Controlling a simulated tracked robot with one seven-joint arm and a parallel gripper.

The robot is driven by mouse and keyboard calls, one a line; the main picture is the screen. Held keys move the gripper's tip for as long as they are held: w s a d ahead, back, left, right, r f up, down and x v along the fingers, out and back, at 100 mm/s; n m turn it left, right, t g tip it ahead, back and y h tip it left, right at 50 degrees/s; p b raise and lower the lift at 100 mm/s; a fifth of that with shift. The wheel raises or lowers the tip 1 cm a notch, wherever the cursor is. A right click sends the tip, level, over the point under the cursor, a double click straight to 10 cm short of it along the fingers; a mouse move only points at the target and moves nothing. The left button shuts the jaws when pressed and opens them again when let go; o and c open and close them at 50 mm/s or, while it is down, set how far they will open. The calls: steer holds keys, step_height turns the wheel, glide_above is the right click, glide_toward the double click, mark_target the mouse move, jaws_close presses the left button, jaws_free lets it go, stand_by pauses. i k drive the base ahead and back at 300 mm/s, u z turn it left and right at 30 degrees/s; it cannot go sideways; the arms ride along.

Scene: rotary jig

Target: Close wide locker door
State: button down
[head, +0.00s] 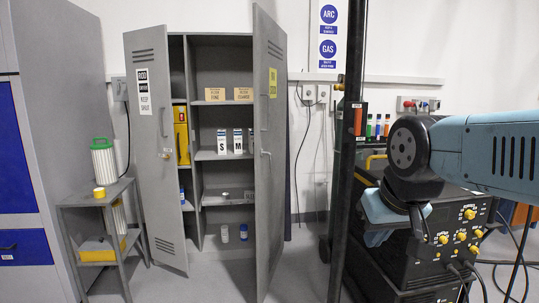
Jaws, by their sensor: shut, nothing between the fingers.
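The grey locker (222,40) stands against the back wall with both doors open. Its wide right-hand door (270,195) stands out toward me, seen steeply from its outer side. It carries a yellow label and a handle near its free edge. The left door (155,195), with a "keep shut" sign, also stands partly open. My arm comes in from the right and bends down at a dark joint, well to the right of the wide door. I cannot make out the gripper's fingers in this view.
Locker shelves (222,154) hold boxes, bottles and a yellow case (181,135). A small cart (95,198) stands left. A dark post (350,150) rises between the wide door and my arm. A black machine (440,240) with yellow knobs stands right. Some floor is clear right of the door.

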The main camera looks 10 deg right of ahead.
mark_target(270, 40)
steer(key=u, duration=0.15)
steer(key=i, duration=0.9)
steer(key=u, duration=0.5)
